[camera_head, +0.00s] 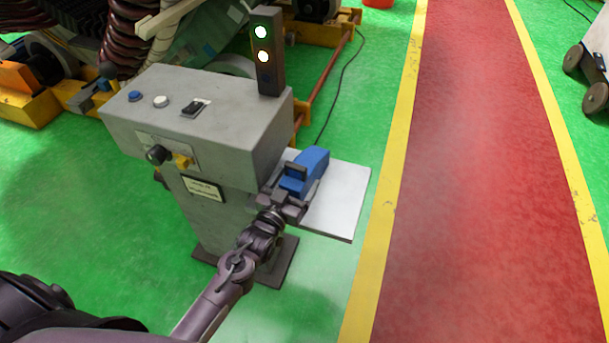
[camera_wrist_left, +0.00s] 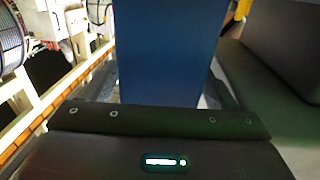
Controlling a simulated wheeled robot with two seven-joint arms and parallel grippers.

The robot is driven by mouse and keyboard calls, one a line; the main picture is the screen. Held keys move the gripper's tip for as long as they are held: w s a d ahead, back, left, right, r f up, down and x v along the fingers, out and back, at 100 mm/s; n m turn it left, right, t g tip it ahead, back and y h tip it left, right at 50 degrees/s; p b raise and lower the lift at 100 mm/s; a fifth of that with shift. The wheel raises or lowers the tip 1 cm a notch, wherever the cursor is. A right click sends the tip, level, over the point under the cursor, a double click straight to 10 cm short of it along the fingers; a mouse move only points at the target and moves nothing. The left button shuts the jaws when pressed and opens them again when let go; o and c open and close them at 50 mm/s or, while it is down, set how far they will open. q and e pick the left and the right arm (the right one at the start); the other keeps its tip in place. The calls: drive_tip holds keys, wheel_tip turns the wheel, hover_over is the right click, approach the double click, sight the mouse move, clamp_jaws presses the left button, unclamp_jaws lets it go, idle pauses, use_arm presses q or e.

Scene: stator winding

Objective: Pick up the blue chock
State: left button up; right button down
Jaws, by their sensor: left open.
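The blue chock (camera_head: 312,163) rests on a white-grey shelf plate (camera_head: 345,196) beside the grey control cabinet in the head view. My left gripper (camera_head: 292,181) is at the near end of the chock, with its fingers around that end. In the left wrist view the chock (camera_wrist_left: 166,55) fills the middle, between the two fingers of my open left gripper (camera_wrist_left: 160,95). A finger shows on each side of it; contact cannot be made out. My right gripper is not in view.
The grey control cabinet (camera_head: 200,115) stands close to the left of my gripper, with a signal light post (camera_head: 266,50) on top. Heavy machinery (camera_head: 75,60) is at the back left. A red walkway (camera_head: 480,170) with yellow edges lies to the right, clear of objects.

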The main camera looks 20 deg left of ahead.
use_arm(q)
drive_tip(key=shift+w+d, duration=0.15)
drive_tip(key=shift+w, duration=0.6)
drive_tip(key=c, duration=1.1)
drive_tip(key=shift+r, duration=0.15)
drive_tip(key=shift+c, duration=0.3)
drive_tip(key=shift+r, duration=0.1)
